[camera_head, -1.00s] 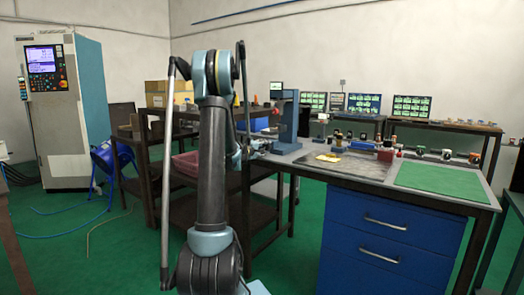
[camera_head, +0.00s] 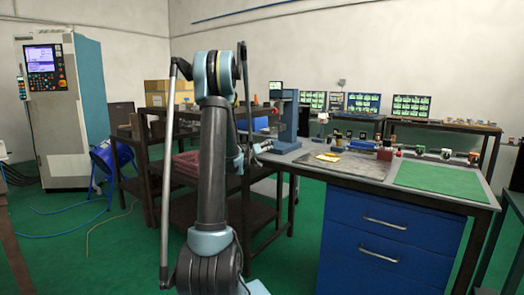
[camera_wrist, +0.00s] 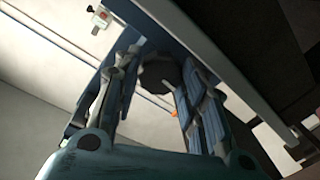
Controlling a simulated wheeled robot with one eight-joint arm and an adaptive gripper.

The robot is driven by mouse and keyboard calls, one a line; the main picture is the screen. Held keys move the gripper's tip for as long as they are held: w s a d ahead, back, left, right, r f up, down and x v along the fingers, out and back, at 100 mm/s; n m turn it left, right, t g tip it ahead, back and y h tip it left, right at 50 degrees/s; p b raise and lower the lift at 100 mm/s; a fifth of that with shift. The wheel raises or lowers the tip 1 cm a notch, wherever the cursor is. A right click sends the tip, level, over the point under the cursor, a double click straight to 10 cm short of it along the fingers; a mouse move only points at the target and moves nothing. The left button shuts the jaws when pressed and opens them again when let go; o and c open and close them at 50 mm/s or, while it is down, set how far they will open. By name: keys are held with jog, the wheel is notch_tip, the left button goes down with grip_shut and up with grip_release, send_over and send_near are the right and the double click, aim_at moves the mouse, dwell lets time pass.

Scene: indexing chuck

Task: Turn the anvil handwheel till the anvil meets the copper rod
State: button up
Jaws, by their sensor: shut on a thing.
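A dark round knob (camera_wrist: 158,72), which looks like the anvil handwheel, sits between the fingers of my gripper (camera_wrist: 157,66) in the wrist view. The fingers are shut on it from both sides. In the head view my gripper (camera_head: 258,149) is small, at the left end of the workbench, beside the foot of a tall blue stand (camera_head: 287,118) with a small display (camera_head: 276,86) on top. The handwheel is too small to make out there. I cannot make out the anvil or the copper rod. A small orange spot shows by the right finger in the wrist view.
The workbench (camera_head: 310,150) carries a green mat (camera_head: 440,179), a dark plate with a yellow item (camera_head: 328,157), and several small tools along its back. A dark shelf rack (camera_head: 185,150) stands behind my arm.

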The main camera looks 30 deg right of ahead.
jog(key=m, duration=0.5)
jog(key=shift+s+d+m+h, duration=0.1)
jog(key=shift+m+h, duration=0.2)
dwell(0.5)
jog(key=o, duration=1.1)
jog(key=shift+t, duration=0.3)
jog(key=shift+s+a, duration=0.15)
jog(key=shift+a, duration=0.35)
jog(key=v, duration=1.1)
